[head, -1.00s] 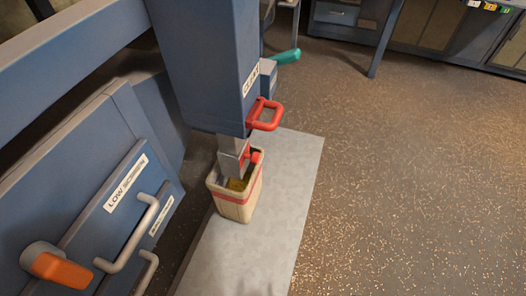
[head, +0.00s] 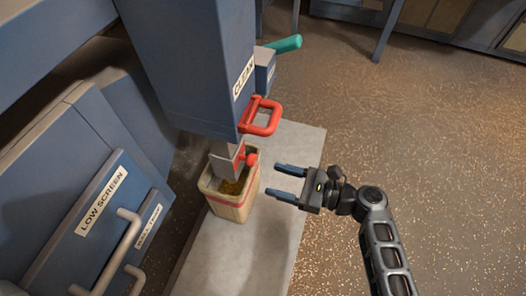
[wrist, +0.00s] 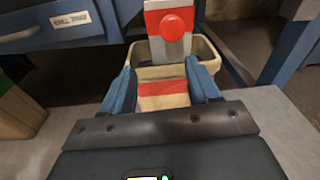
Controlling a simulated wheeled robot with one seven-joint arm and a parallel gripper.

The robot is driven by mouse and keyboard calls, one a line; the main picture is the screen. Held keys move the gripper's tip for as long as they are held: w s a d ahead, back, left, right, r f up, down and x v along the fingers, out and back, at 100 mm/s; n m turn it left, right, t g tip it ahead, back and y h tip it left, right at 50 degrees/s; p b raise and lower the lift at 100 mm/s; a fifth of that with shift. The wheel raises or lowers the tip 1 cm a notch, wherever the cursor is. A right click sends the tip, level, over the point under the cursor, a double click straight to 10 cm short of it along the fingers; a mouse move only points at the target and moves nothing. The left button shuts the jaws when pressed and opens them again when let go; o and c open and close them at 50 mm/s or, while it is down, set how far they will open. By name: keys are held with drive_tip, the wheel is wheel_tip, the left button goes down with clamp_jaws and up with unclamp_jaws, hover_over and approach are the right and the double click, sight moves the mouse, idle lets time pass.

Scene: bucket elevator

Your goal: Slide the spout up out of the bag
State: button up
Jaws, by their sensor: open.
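The spout (head: 228,156) is a grey chute with a red knob (head: 251,159) on its side. It hangs below the blue column marked CLEAN, and its lower end is inside the bag. The bag (head: 236,211) is beige with a red band, stands upright and open, and holds brown-gold grain. My gripper (head: 283,182) is open and empty, to the right of the bag, with its fingers pointing at it. In the wrist view, the spout's red knob (wrist: 172,24) is ahead, beyond and above the fingertips, and the bag (wrist: 165,75) shows between the fingers.
A red handle (head: 262,116) juts from the column above the spout. A teal handle (head: 286,44) sticks out farther back. A LOW SCREEN panel (head: 110,200) with grey pulls stands at the left. The pale slab (head: 265,240) under the bag and the floor at right are clear.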

sight(255, 160)
drive_tip(key=shift+m+y, duration=0.3)
drive_tip(key=shift+y, duration=0.3)
drive_tip(key=w+a, duration=0.1)
drive_tip(key=a, duration=0.1)
drive_tip(key=w+a+r, duration=0.1)
drive_tip(key=w+a, duration=0.1)
drive_tip(key=w+a+r, duration=0.1)
drive_tip(key=w+a, duration=0.1)
drive_tip(key=a, duration=0.1)
drive_tip(key=shift+r, duration=0.2)
clamp_jaws()
